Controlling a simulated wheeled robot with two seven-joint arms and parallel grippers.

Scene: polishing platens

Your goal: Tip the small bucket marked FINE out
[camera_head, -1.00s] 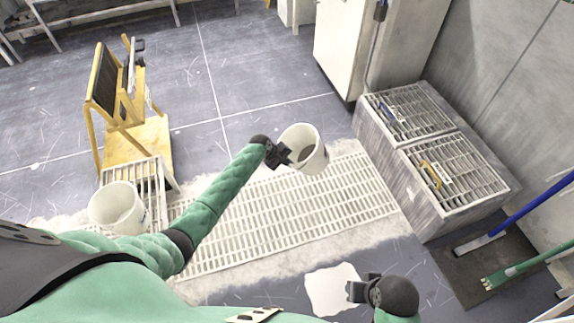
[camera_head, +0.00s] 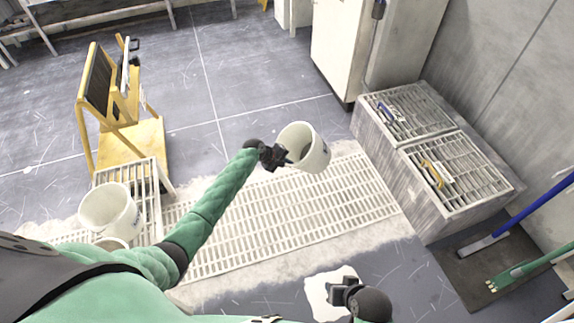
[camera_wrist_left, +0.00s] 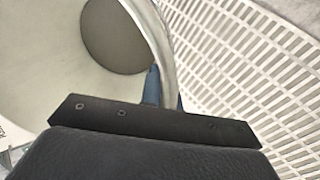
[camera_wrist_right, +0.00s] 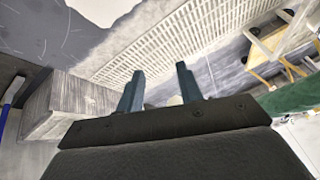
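A white bucket (camera_head: 318,152) is held up over the floor grating (camera_head: 280,215), its mouth facing up and to the left in the head view. My left gripper (camera_head: 277,156) is shut on its rim. In the left wrist view the rim runs between the blue fingers (camera_wrist_left: 160,88), and the bucket's pale inside (camera_wrist_left: 45,60) shows with a round grey-brown area at its bottom. I cannot tell whether that is contents or the bare bottom. No FINE mark is readable. My right gripper (camera_head: 343,288) is empty; its fingers stand apart in the right wrist view (camera_wrist_right: 160,90).
Another white bucket (camera_head: 108,208) stands at the left, with another rim (camera_head: 112,243) partly hidden by my arm. A yellow stand (camera_head: 125,140) is behind them. A grey basin with grates (camera_head: 392,185) is at the right, near blue and green long-handled tools (camera_head: 520,268). A white patch (camera_head: 318,300) lies below my right gripper.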

